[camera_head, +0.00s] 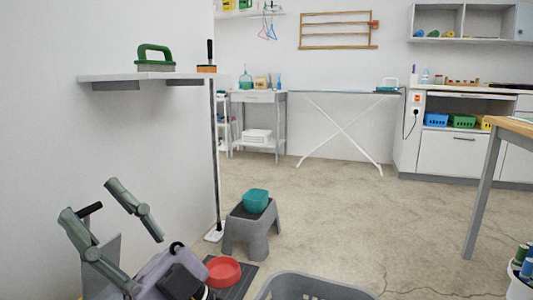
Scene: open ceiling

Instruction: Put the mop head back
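A long thin mop pole (215,150) stands upright by the end of the partition wall. Its foot is a small white flat piece (214,236) on the floor; I cannot tell whether this is the mop head or only its holder. No separate mop head is clear to me. I cannot make out the fingers of either gripper. Grey-green jointed tubes and a mauve-grey body with black parts fill the lower left; I cannot tell whether they are parts of me. Nothing is seen touching the pole.
A grey step stool (237,232) bears a teal tub (256,200). A red bowl (222,272) lies on a dark mat. A grey basket (305,287) stands at the bottom centre. A wall shelf (130,77) holds a green-handled brush (154,56). The middle floor is clear; a table leg (484,195) stands right.

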